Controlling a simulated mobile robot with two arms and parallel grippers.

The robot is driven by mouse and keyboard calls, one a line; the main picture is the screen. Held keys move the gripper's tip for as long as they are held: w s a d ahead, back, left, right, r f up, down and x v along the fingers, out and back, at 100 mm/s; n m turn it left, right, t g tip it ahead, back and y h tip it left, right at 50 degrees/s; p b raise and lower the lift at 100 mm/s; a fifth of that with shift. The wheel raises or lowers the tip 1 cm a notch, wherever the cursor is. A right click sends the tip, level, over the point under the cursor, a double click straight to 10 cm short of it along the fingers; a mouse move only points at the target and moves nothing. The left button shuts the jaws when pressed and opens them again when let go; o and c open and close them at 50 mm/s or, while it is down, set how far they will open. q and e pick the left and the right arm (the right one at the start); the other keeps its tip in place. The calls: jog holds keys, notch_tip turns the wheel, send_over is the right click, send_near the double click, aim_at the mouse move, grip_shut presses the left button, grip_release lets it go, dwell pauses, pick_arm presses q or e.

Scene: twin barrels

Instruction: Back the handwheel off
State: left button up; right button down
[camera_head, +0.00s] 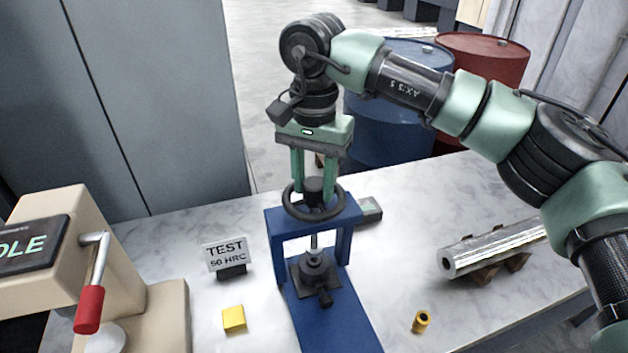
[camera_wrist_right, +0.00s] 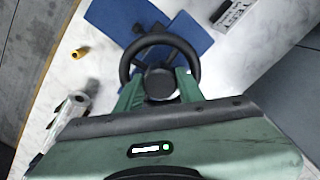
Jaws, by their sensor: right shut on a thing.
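The black handwheel (camera_head: 330,212) sits level on top of a blue press frame (camera_head: 350,218) on the table. It also shows in the right wrist view (camera_wrist_right: 126,62). My right gripper (camera_head: 314,190) reaches down from above, its green fingers on either side of the wheel's black hub. The gripper is shut on the hub, which also shows in the right wrist view (camera_wrist_right: 160,84). Below the wheel, a thin screw (camera_head: 314,241) runs down toward a black vise-like fixture (camera_head: 315,268) on the blue base. My left gripper is not in view.
On the marble table (camera_head: 400,260) are a "TEST 50 HRC" sign (camera_head: 226,254), a yellow block (camera_head: 234,319), a brass bushing (camera_head: 421,321), a metal cylinder (camera_head: 490,250) on wooden supports and a small grey-green device (camera_head: 369,211). A beige machine (camera_head: 60,290) with a red-handled lever stands left. Blue (camera_head: 385,125) and red (camera_head: 490,65) barrels stand behind.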

aim_at(314, 183)
jog(key=shift+w+r+n, duration=0.1)
jog(key=shift+r+n, duration=0.05)
jog(key=shift+n, duration=0.25)
jog(key=c, duration=1.2)
grip_release()
jog(key=shift+o, duration=0.2)
notch_tip(314, 183, up, 8)
jog(key=shift+f+b, duration=0.15)
jog(key=shift+b, duration=0.45)
